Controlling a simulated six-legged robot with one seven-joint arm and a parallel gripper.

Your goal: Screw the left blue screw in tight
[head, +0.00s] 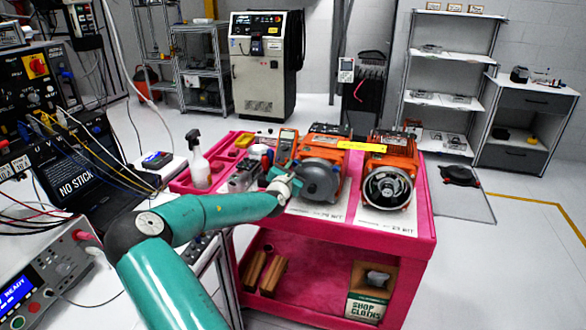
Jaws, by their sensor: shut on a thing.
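An orange motor with a round grey cover (319,180) stands on the pink cart (412,240), left of a second orange unit. My teal arm reaches in from the lower left. My gripper (287,184) is at the left edge of the grey cover, overlapping it in the picture. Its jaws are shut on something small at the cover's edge. The left blue screw cannot be made out; the gripper hides that part of the cover. How deep the screw sits cannot be told from here.
The second orange unit (389,187) has an open round front. A bench with cables and instruments (60,150) flanks my arm at left.

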